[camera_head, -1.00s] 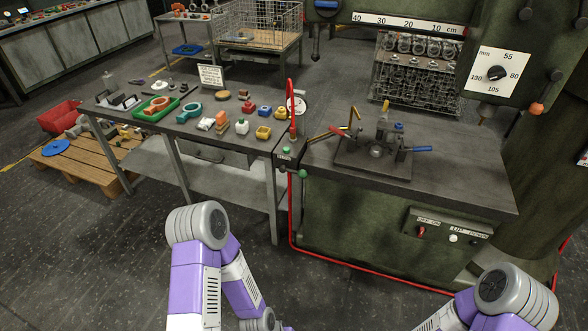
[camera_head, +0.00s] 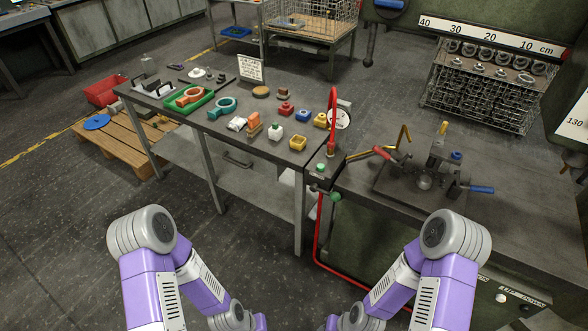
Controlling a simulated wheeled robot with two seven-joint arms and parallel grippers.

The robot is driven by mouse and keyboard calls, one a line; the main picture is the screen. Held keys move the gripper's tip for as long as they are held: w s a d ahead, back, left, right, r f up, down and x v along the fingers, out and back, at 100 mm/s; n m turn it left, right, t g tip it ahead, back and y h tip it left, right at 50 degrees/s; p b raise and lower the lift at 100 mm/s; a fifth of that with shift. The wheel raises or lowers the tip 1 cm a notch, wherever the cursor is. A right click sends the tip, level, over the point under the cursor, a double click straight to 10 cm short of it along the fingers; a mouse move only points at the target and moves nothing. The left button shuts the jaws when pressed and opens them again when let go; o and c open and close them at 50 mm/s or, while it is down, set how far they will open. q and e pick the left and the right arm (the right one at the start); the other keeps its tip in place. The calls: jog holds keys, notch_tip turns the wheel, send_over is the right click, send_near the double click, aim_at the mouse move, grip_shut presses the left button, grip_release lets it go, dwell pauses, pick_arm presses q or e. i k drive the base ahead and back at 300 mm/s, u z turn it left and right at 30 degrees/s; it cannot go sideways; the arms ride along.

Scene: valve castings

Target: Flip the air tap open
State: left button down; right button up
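A red air pipe (camera_head: 332,115) rises at the left corner of the machine table. At its foot is a dark block (camera_head: 326,168) with a green knob (camera_head: 320,168) on top. A green ball-ended part (camera_head: 335,196) sticks out just below the block, and a red hose (camera_head: 318,238) runs down from there. I cannot tell for certain which of these is the air tap's lever, or its position. A round white gauge (camera_head: 341,115) stands behind the pipe. Both my purple and grey arms come up from the bottom edge, well short of the pipe. Neither gripper shows.
A clamp fixture with a blue handle (camera_head: 481,189) and a red-handled lever (camera_head: 382,152) sits on the machine table (camera_head: 400,225). The bench (camera_head: 200,122) at left holds several coloured castings and a small sign (camera_head: 250,67). Open floor (camera_head: 75,235) lies at left.

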aim_at(336, 197)
jog(key=z, duration=0.2)
jog(key=i, duration=1.2)
jog(key=z, duration=0.7)
